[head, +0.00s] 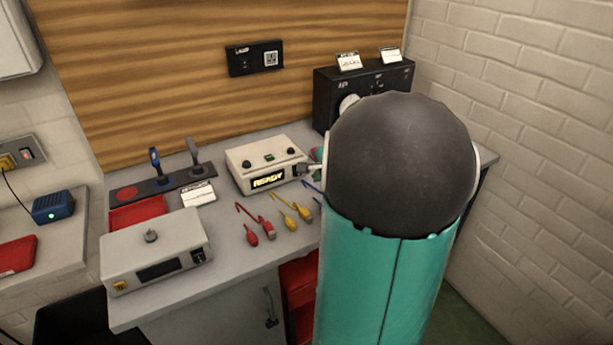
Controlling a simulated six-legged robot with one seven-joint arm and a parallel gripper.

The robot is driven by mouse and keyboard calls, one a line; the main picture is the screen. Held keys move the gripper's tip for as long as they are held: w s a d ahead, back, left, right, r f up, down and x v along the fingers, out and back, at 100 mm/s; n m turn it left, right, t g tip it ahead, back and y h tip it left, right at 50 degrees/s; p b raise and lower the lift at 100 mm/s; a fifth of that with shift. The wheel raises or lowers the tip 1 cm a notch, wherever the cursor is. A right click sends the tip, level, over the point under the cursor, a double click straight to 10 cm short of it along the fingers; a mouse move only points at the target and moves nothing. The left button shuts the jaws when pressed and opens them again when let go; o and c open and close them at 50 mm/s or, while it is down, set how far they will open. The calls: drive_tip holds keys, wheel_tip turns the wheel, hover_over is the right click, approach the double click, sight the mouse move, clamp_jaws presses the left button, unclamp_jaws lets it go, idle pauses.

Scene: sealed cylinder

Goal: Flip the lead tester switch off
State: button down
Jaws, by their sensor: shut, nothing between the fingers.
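Red leads (257,222) and yellow leads (295,211) lie in front. A grey box (156,252) with a knob stands front left; a black box (335,98) with a dial stands back right. A red tray (137,213) and a black strip with levers (163,185) are left.

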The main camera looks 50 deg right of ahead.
drive_tip(key=x, duration=0.9)
drive_tip(key=shift+w, duration=0.1)
drive_tip(key=w, duration=0.2)
drive_tip(key=w+d+f, duration=0.1)
drive_tip(key=shift+w, duration=0.25)
drive_tip(key=shift+w+d, duration=0.15)
drive_tip(key=shift+w, duration=0.15)
drive_tip(key=shift+w, duration=0.1)
drive_tip(key=shift+w+f, duration=0.15)
